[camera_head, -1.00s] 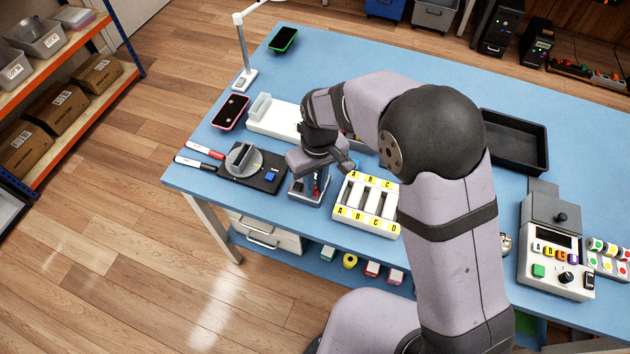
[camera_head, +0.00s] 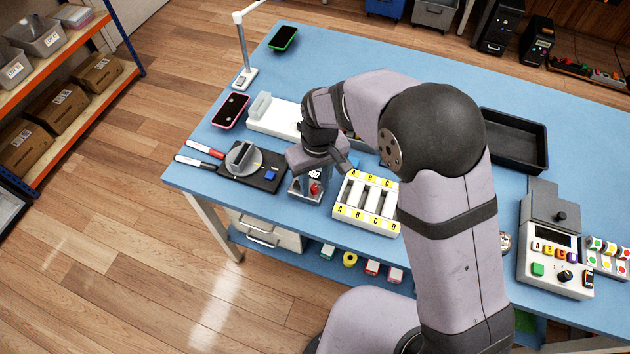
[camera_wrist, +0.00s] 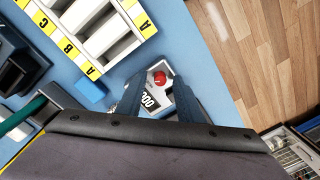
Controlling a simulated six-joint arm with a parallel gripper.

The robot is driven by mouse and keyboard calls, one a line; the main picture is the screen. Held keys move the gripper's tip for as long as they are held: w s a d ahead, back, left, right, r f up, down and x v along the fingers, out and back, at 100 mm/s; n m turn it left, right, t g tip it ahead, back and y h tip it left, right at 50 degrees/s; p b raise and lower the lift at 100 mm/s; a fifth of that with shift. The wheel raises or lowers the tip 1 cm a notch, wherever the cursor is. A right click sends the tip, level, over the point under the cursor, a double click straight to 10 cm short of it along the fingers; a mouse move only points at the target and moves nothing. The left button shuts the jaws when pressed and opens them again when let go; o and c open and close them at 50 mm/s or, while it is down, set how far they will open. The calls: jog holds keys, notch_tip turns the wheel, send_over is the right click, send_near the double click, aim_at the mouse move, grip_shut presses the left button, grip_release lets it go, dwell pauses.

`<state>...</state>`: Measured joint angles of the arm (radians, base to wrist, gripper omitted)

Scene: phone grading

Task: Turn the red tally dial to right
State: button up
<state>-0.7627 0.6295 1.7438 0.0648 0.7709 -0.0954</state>
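The red tally dial (camera_head: 315,188) is a small red knob on a grey tally counter (camera_head: 300,197) near the table's front edge. In the wrist view, the red knob (camera_wrist: 160,77) shows between my fingers, beside a white display (camera_wrist: 149,101) that appears to read 000. My gripper (camera_wrist: 158,85) is open and empty, with one dark finger on each side of the counter in that view. In the head view, my gripper is above the counter and apart from the knob. The knob's exact angle is too small to tell.
A white slotted rack (camera_head: 366,205) with yellow letter labels stands just right of the counter. A black base with a grey round fixture (camera_head: 243,160) and two markers lie to the left. A small blue block (camera_wrist: 90,90) lies between rack and counter.

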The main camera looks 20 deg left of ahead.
aim_at(316, 187)
jog(key=shift+w+d+r+b, duration=0.1)
jog(key=shift+r+b, duration=0.25)
jog(key=shift+r, duration=1.5)
jog(key=shift+w+r+b, duration=0.1)
jog(key=shift+r+b, duration=0.25)
jog(key=shift+r, duration=1.5)
jog(key=s+d+m, duration=0.3)
jog(key=d+m, duration=0.4)
jog(key=d, duration=1.8)
jog(key=s+d+m+p, duration=0.1)
jog(key=s+d+m, duration=0.1)
jog(key=s+d, duration=0.4)
jog(key=shift+s+f, duration=0.15)
jog(key=shift+f, duration=0.3)
jog(key=shift+o, duration=0.2)
